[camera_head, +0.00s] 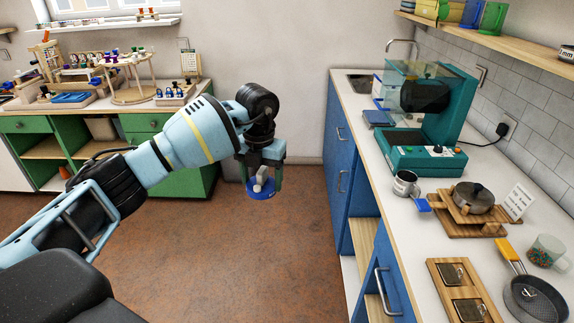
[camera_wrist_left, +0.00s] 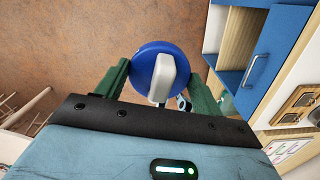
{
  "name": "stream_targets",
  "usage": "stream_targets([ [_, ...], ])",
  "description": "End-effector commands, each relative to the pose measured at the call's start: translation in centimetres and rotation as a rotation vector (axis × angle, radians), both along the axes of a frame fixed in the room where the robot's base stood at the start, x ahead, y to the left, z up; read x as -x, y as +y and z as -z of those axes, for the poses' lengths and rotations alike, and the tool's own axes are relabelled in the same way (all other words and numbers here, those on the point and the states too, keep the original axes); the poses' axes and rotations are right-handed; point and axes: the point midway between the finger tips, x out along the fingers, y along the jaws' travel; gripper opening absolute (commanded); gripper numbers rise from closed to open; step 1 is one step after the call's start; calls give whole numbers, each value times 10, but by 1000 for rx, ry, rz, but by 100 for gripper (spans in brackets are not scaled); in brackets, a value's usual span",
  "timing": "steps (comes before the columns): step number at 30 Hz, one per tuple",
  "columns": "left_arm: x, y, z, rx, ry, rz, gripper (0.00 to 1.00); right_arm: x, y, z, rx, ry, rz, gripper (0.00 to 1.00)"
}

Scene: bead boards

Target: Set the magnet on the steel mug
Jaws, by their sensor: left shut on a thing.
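The magnet (camera_head: 261,191) is a round blue disc with a pale grey grip on top. My left gripper (camera_head: 263,181) is shut on it and holds it in the air over the floor, left of the counter. In the left wrist view the magnet (camera_wrist_left: 143,66) sits between the green fingers of the gripper (camera_wrist_left: 162,82). The steel mug (camera_head: 405,184) stands upright on the white counter at the right, well apart from the gripper. Its far side is hidden. My right gripper is out of view.
A teal machine (camera_head: 425,155) stands behind the mug. A wooden board (camera_head: 462,290) and a pan (camera_head: 533,300) lie nearer. The counter edge (camera_head: 375,185) separates gripper and mug.

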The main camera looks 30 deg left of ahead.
Motion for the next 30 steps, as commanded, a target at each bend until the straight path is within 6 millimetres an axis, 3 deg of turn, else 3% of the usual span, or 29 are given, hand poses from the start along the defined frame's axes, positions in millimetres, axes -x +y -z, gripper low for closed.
stream_targets([
  [17,60,-56,21,-35,14,1396,39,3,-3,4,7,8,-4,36],
  [30,121,-93,37,-37,32,2463,39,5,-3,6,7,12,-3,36],
])
